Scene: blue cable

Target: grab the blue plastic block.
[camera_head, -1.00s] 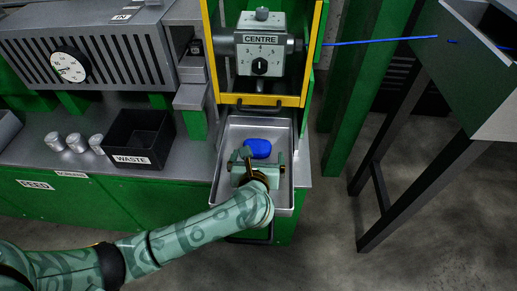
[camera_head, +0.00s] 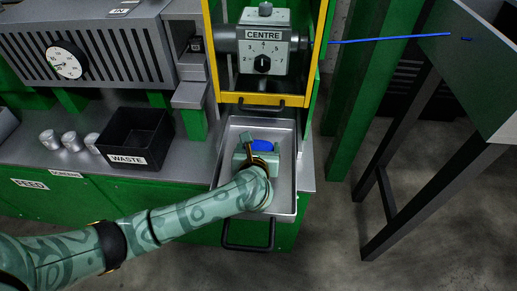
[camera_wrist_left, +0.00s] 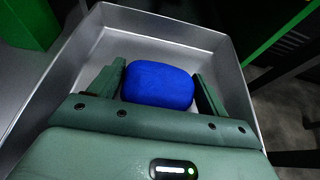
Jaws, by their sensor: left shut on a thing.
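The blue plastic block (camera_head: 263,146) is a rounded blue lump inside the metal tray (camera_head: 288,200), below the machine's yellow frame. It shows whole between the fingers in the left wrist view (camera_wrist_left: 158,84). My left gripper (camera_head: 260,147) reaches down into the tray and is shut on the block, with one finger on each side of it. In the head view the gripper and wrist hide the block's near part. I cannot tell whether the block is clear of the tray floor. My right gripper is in neither view.
The tray's raised walls surround the gripper. A black WASTE bin (camera_head: 134,140) and several metal cylinders (camera_head: 71,142) stand on the bench to the left. A yellow-framed opening with a CENTRE dial box (camera_head: 264,45) is above. A blue cable (camera_head: 390,40) runs right to a grey box (camera_head: 470,65).

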